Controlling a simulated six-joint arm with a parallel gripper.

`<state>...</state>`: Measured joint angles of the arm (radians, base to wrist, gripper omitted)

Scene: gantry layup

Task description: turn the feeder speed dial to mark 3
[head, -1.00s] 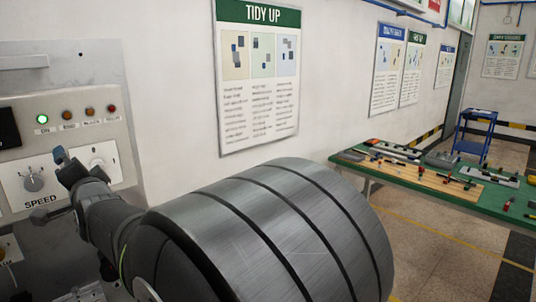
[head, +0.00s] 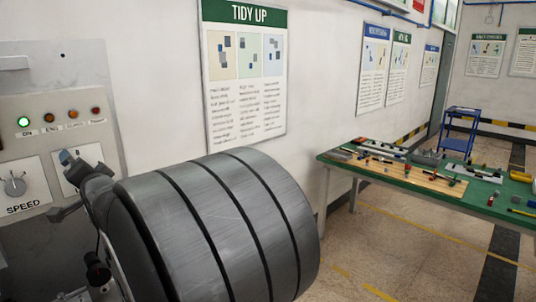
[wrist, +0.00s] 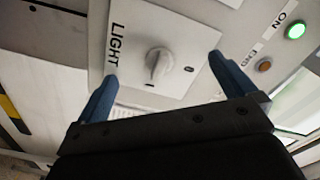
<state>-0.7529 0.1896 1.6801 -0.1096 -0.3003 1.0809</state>
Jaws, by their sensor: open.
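The SPEED dial (head: 14,185) is a round grey knob on a white plate at the left edge of the head view. Its marks are too small to read, so I cannot tell its setting. My gripper (head: 66,156) is right of it, in front of the neighbouring plate. In the wrist view my gripper (wrist: 162,70) is open, its two blue fingers apart and empty. Between and beyond them is a different knob, the LIGHT knob (wrist: 158,64), apart from the fingers. The SPEED dial is not recognisable in the wrist view.
A lit green lamp (head: 23,122) and several unlit lamps sit above the dials. A green-topped workbench (head: 340,157) with tools and a blue cart (head: 458,144) stand to the right.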

